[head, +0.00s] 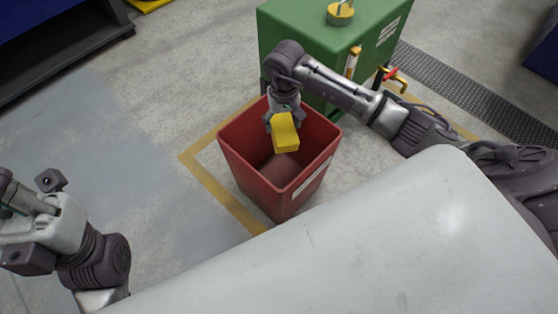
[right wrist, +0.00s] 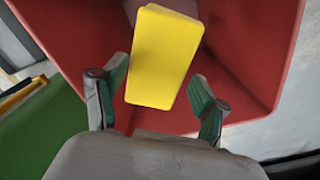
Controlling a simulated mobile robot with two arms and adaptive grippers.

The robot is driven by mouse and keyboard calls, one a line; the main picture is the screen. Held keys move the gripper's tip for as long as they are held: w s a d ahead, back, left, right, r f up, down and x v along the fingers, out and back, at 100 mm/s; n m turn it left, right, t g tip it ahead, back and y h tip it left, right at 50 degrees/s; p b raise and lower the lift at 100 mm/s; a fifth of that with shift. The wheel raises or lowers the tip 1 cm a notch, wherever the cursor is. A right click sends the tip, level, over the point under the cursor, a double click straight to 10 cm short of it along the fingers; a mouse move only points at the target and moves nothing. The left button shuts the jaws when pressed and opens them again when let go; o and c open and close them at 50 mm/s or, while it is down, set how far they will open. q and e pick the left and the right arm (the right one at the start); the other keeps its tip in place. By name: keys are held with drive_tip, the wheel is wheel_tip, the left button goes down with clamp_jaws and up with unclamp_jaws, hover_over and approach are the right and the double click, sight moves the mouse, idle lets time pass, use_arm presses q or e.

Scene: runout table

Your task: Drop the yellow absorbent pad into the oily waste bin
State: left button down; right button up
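The yellow absorbent pad (head: 285,132) is at the mouth of the red oily waste bin (head: 273,190), above its floor. My right gripper (head: 283,117) is over the bin, its fingers spread on both sides of the pad. In the right wrist view, the pad (right wrist: 163,58) lies between and beyond the open fingertips (right wrist: 160,75), with gaps visible beside it. The bin's red walls (right wrist: 255,50) surround it there. My left arm is at the lower left of the head view; its fingers cannot be made out.
A green cabinet (head: 310,45) with a yellow-handled part and a red-handled tap (head: 388,75) stands just behind the bin. Yellow floor tape (head: 222,195) runs around the bin. A dark shelf (head: 60,45) is at upper left. Grey floor (head: 165,120) is clear left of the bin.

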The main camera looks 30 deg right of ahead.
drive_tip(key=shift+o, duration=1)
drive_tip(key=shift+r, duration=0.1)
wheel_tip(320, 180, up, 12)
